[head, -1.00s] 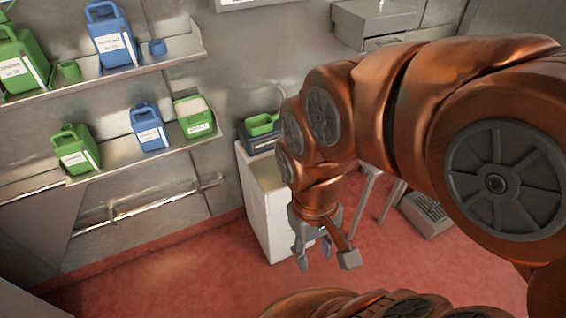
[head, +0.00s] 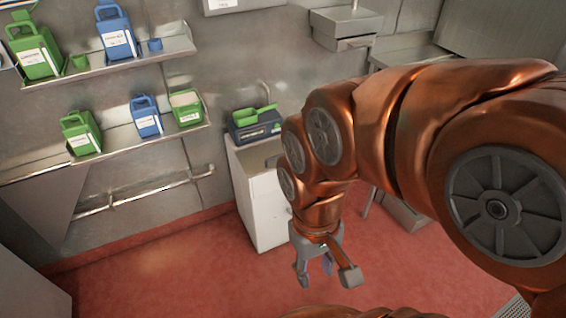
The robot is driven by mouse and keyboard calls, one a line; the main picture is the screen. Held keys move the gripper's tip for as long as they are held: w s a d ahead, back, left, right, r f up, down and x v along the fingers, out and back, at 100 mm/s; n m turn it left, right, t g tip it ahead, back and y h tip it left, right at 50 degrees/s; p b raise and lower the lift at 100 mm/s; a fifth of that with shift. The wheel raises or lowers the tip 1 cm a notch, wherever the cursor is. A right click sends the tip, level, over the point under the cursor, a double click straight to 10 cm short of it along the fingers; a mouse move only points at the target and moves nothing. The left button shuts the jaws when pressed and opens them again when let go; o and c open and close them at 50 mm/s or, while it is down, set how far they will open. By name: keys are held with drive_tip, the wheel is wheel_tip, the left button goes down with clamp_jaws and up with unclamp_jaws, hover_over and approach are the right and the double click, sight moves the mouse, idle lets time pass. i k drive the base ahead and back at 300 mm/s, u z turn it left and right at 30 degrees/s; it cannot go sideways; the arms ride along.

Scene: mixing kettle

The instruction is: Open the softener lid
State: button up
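I cannot tell which container is the softener, as the labels are too small to read. Green jugs (head: 37,52) and blue jugs (head: 115,32) with white labels stand on two wall shelves at the left. A dark box with a green top part (head: 255,122) stands on a white cabinet. My gripper (head: 326,275) hangs pointing down in front of the cabinet, at its lower right. Its fingers are apart with nothing seen between them. It appears clear of all containers.
The white cabinet (head: 258,205) stands on the red floor (head: 180,265) beside my arm. A pipe rail (head: 145,190) runs along the wall under the shelves. A metal basin (head: 345,25) is at the back. The floor at the left is open.

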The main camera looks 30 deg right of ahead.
sight(257, 160)
drive_tip(key=u, duration=0.55)
drive_tip(key=i, duration=1.25)
drive_tip(key=z, duration=0.5)
